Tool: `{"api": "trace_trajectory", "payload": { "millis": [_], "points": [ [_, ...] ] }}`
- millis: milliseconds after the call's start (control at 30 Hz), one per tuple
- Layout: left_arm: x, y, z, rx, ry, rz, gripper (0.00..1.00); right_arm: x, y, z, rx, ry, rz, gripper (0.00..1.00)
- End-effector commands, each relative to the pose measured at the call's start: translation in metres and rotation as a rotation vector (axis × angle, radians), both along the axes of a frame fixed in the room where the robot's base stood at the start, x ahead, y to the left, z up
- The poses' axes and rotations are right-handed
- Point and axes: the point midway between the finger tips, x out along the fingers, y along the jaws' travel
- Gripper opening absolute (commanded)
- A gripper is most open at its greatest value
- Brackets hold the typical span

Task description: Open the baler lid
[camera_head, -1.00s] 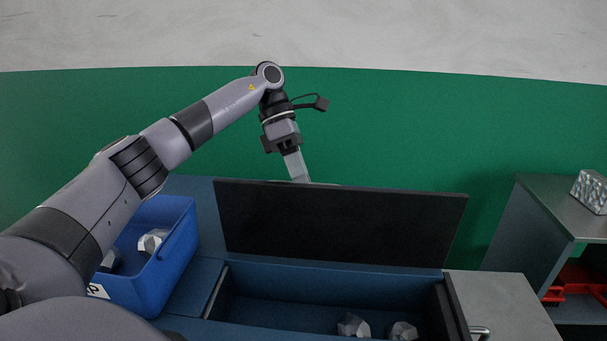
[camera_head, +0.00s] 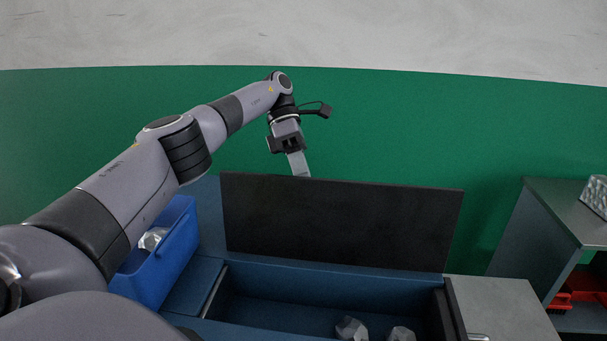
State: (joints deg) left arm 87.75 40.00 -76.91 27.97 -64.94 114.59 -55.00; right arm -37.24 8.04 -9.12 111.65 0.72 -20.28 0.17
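The baler lid (camera_head: 340,224) is a dark flat panel. It stands raised, close to upright, at the back edge of the blue baler (camera_head: 212,332). The baler's chamber is uncovered, and crumpled foil pieces (camera_head: 350,328) lie inside. My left gripper (camera_head: 299,164) is above the lid's top edge, left of its middle. Its lower end meets or passes behind that edge; contact cannot be told. Its fingers look like one pale bar, so whether they are open or shut is unclear. My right gripper is not in view.
A blue bin (camera_head: 176,262) with foil pieces stands left of the chamber, partly behind my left arm. A grey counter (camera_head: 496,300) adjoins the baler on the right. Farther right, a shelf unit (camera_head: 565,212) carries a foil block (camera_head: 596,194) and red items (camera_head: 572,290).

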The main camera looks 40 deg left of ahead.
Motion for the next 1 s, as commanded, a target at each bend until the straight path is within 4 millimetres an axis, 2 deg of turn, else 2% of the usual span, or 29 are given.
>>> {"api": "trace_trajectory", "payload": {
  "millis": [33,600,633,700,1000],
  "points": [
    [-0.0020,0.0007,-0.0100,0.014,0.024,0.000,0.00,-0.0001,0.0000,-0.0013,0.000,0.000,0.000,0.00],
    [-0.0020,0.0015,-0.0101,0.011,0.028,-0.002,0.00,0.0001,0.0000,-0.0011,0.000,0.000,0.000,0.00],
    [-0.0021,0.0015,-0.0102,0.011,0.029,-0.002,0.26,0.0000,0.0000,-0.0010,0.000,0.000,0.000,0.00],
    [-0.0018,0.0015,-0.0095,0.010,0.026,-0.002,0.42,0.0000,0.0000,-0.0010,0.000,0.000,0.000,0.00],
    [-0.0012,0.0016,-0.0060,0.003,0.018,0.000,0.42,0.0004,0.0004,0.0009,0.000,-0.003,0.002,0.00]
  ]
}}
